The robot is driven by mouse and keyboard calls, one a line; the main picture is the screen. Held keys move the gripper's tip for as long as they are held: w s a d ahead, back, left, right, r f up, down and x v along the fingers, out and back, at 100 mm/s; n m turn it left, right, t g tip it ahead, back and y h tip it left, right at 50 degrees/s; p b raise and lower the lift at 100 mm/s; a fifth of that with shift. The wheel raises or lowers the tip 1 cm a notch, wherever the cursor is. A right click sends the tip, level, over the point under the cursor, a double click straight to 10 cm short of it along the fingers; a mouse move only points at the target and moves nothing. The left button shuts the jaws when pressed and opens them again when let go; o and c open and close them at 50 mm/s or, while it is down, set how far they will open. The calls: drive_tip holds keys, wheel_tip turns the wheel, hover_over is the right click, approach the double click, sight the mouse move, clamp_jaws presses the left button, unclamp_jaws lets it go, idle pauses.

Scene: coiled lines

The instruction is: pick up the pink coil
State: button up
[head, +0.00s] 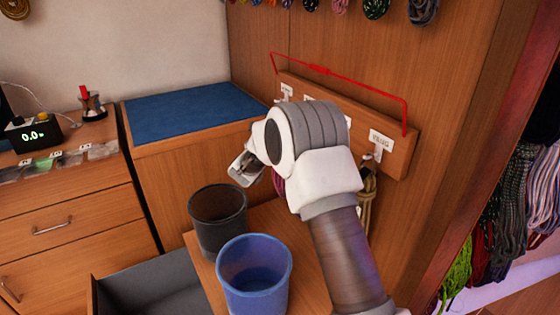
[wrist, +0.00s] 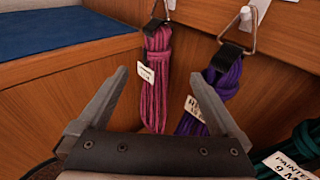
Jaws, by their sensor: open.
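The pink coil (wrist: 156,85) hangs from a hook on the wood panel, with a black strap at its top and a white tag on its left side. In the head view only a sliver of it (head: 278,183) shows behind my arm. My gripper (wrist: 158,75) is open and empty. In the wrist view the coil appears between the two spread fingers; I cannot tell how far beyond the fingertips it is. In the head view my gripper (head: 245,168) is left of the rack, above the dark bin.
A purple coil (wrist: 218,90) hangs close to the right of the pink one, and a teal coil (wrist: 303,140) is farther right. A red wire frame (head: 345,76) spans the hook board (head: 402,152). A dark bin (head: 205,235) and a blue bin (head: 243,300) stand below.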

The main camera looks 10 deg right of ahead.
drive_tip(key=shift+a+b+x, duration=0.15)
drive_tip(key=shift+a+x, duration=0.05)
drive_tip(key=shift+x, duration=2.95)
drive_tip(key=shift+a+b+x, duration=0.15)
drive_tip(key=shift+x, duration=3.05)
drive_tip(key=shift+w+r, duration=0.15)
drive_tip(key=shift+r, duration=0.05)
drive_tip(key=shift+c, duration=0.3)
clamp_jaws()
drive_tip(key=shift+r, duration=0.15)
